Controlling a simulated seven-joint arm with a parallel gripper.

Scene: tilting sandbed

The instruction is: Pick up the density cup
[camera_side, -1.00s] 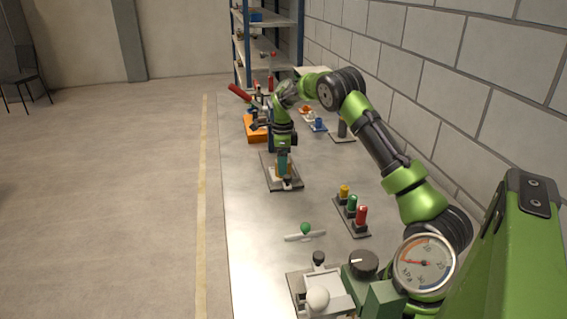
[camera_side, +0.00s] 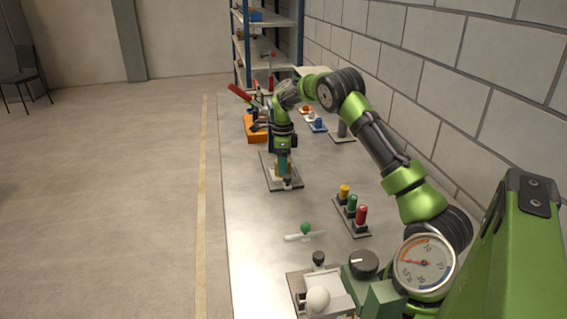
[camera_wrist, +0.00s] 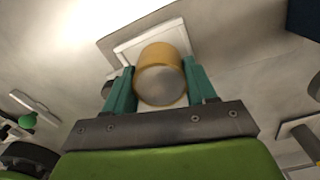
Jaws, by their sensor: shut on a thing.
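The density cup, which I take to be the yellow-brown cylinder with a grey round end (camera_wrist: 163,80), is between my gripper's teal fingers in the wrist view. My gripper (camera_wrist: 158,68) is shut on it, one finger on each side. In the side view my gripper (camera_side: 283,168) points down over a grey base plate (camera_side: 293,185) in the middle of the bench, and the cup is mostly hidden by the fingers. A white square holder (camera_wrist: 122,55) shows behind the cup in the wrist view. I cannot tell whether the cup touches it.
A rack with yellow, green and red pegs (camera_side: 352,210) stands to the front right. A green-knobbed white bar (camera_side: 304,232) lies in front. An orange box (camera_side: 254,130) is behind my gripper. The bench's left part is clear.

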